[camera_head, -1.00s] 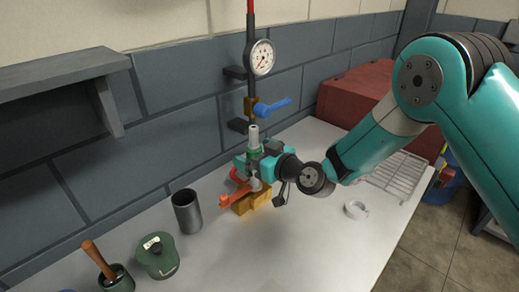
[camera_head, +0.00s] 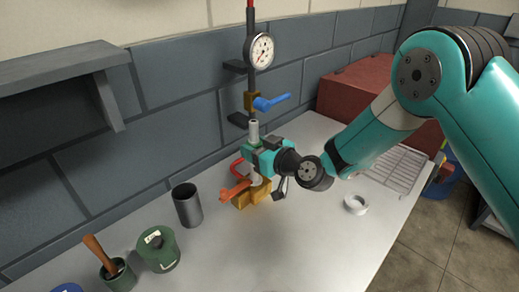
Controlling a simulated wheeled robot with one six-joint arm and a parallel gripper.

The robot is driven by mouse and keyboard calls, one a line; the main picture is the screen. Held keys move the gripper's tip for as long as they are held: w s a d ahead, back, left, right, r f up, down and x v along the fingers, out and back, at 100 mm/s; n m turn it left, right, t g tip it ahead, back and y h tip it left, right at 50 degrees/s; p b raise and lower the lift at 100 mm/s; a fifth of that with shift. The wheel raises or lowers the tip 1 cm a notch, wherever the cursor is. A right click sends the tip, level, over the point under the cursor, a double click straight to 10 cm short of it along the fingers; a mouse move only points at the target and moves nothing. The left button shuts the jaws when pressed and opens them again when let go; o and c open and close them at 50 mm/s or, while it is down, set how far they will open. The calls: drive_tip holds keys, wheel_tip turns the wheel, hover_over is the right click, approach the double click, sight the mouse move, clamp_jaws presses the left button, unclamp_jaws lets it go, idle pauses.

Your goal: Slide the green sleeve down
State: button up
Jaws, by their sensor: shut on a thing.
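The green sleeve (camera_head: 253,142) sits around a pale upright tube (camera_head: 253,129) at the wall, and only a little of it shows. My gripper (camera_head: 254,156) reaches in from the right and is shut on the sleeve. Its teal jaws hide most of the sleeve. The tube's grey top stands out above the jaws, and a pale stretch of it shows below them, above a yellow base block (camera_head: 250,197).
An orange lever (camera_head: 234,190) and a red handle (camera_head: 237,167) lie close by on the left. Above are a blue-handled valve (camera_head: 272,103) and a gauge (camera_head: 261,49). A grey cup (camera_head: 187,206) and a white ring (camera_head: 356,204) stand on the table. The table's front middle is clear.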

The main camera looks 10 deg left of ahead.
drive_tip(key=shift+f+b, duration=0.7)
drive_tip(key=shift+b, duration=0.2)
drive_tip(key=o, duration=1.4)
drive_tip(key=shift+s+d+f+b, duration=0.2)
drive_tip(key=shift+s+d+b, duration=0.25)
drive_tip(key=shift+d+b, duration=0.4)
drive_tip(key=b+v, duration=0.7)
drive_tip(key=shift+s+f, duration=0.1)
drive_tip(key=shift+f, duration=0.2)
